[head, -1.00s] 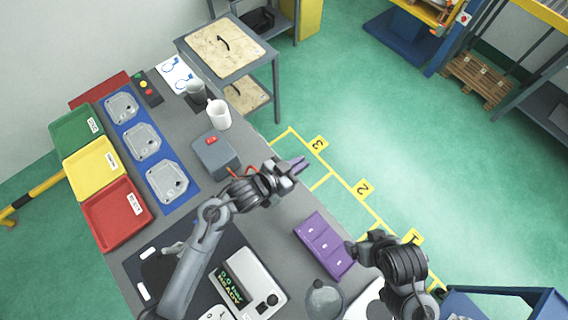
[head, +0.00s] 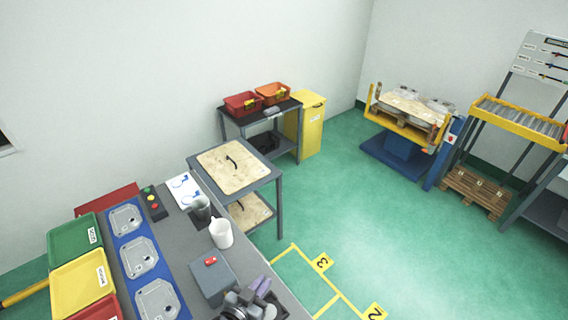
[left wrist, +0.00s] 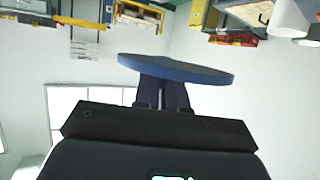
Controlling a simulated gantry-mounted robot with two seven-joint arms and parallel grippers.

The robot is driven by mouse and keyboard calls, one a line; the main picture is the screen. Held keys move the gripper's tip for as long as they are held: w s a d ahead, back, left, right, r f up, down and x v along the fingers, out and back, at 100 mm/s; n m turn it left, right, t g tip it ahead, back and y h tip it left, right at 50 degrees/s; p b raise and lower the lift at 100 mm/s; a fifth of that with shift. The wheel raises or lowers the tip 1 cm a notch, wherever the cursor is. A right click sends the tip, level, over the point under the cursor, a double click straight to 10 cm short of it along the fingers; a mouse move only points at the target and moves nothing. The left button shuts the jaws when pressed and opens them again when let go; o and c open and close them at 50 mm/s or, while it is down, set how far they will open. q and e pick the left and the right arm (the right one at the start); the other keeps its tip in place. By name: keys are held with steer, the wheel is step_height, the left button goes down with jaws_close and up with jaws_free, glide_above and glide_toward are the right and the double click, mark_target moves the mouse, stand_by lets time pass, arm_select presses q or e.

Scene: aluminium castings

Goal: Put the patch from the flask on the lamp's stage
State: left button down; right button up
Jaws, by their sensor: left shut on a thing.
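My right gripper is out of view.
Green (head: 76,240) and yellow trays (head: 84,284) and a blue board (head: 121,243) lie left. A wood-topped table (head: 235,167) stands behind.

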arm_select(q)
steer(key=w+a+r+n+t+y, duration=0.1)
steer(key=w+a+r+n+y, duration=0.15)
steer(key=a, duration=0.45)
steer(key=w+a+r+n+t+y, duration=0.1)
steer(key=a+n+y, duration=0.25)
steer(key=a, duration=0.45)
steer(key=s+r+p, duration=0.9)
steer(key=r+p, duration=0.1)
steer(key=p, duration=0.3)
steer(key=shift+r+p, duration=0.4)
steer(key=shift+s+d+g, duration=0.1)
steer(key=shift+g, duration=0.2)
steer(key=s+d+f+m+g+h+b, duration=0.1)
steer(key=d+f+m+h+b, duration=0.3)
steer(key=d, duration=0.6)
steer(key=s+d+f+m+g+h+b, duration=0.1)
steer(key=d+f+m+h+b, duration=0.15)
steer(key=d+f, duration=0.6)
steer(key=w+d+r+m+g+h+b, duration=0.1)
steer(key=d+m+b, duration=0.1)
steer(key=d, duration=0.4)
steer(key=w+d+r+m+g+h+b, duration=0.1)
steer(key=w+d+m+g+h+b, duration=0.1)
steer(key=d+b, duration=0.3)
steer(key=shift+d+r, duration=0.3)
steer(key=shift+d, duration=0.7)
